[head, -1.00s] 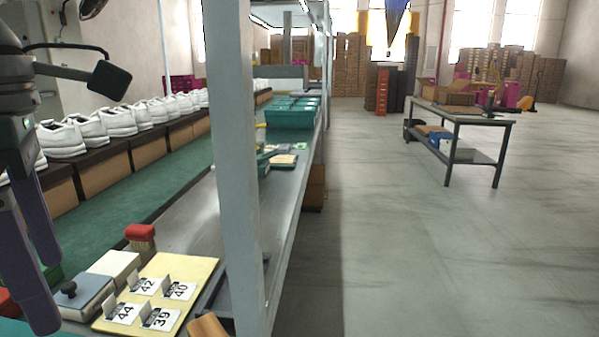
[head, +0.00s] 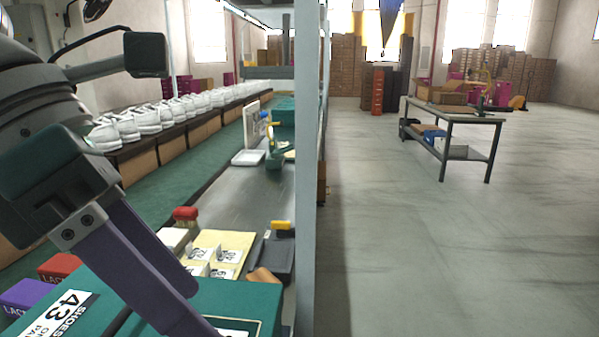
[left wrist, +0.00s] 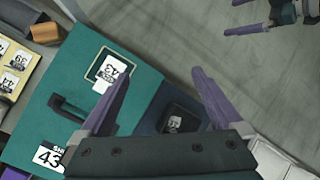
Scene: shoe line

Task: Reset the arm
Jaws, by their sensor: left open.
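My left gripper (head: 202,312) comes in from the left in the head view. Its purple fingers are apart, with nothing between them. It also shows in the left wrist view (left wrist: 160,75), over the lid edge of a teal shoe box (left wrist: 75,95) with a dark handle and "43" labels. That box shows in the head view (head: 232,296), partly hidden by the fingers. I cannot tell whether a finger touches it. My right gripper (left wrist: 231,17) shows at the top right of the left wrist view, over the floor. Its fingers are apart and empty.
A grey post (head: 305,180) stands right of the bench. A yellow number-card board (head: 228,243), a red-topped brush (head: 186,216) and red (head: 60,266) and purple (head: 27,293) boxes lie around the teal box. White shoes (head: 140,122) line the conveyor.

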